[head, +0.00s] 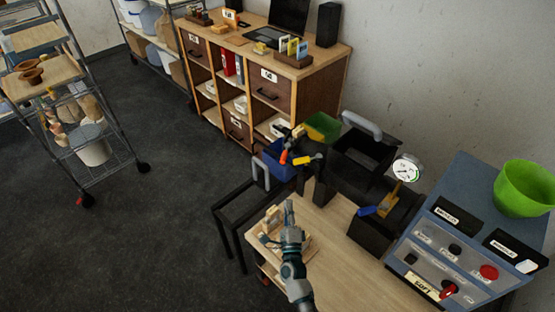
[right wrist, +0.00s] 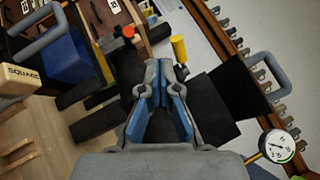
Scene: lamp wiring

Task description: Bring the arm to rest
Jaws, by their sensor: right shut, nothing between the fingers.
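My right gripper (head: 289,208) is in the lower middle of the head view, at the end of my arm. It is above the left part of the light wooden workbench (head: 335,235). In the right wrist view the two blue-padded fingers (right wrist: 165,70) close toward their tips, with nothing held between them. A small wooden piece (head: 270,218) is on the bench beside the gripper, partly hidden by it. A wooden block with lettering (right wrist: 18,80) shows at the left of the right wrist view. My left gripper is not in view.
A blue control panel (head: 450,240) with a green bowl (head: 524,188) stands on the right. A black bin (head: 362,155), a dial gauge (head: 407,169) and a blue bin (head: 273,166) are beyond the gripper. A black frame (head: 238,215) stands at left. The dark floor is open further left.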

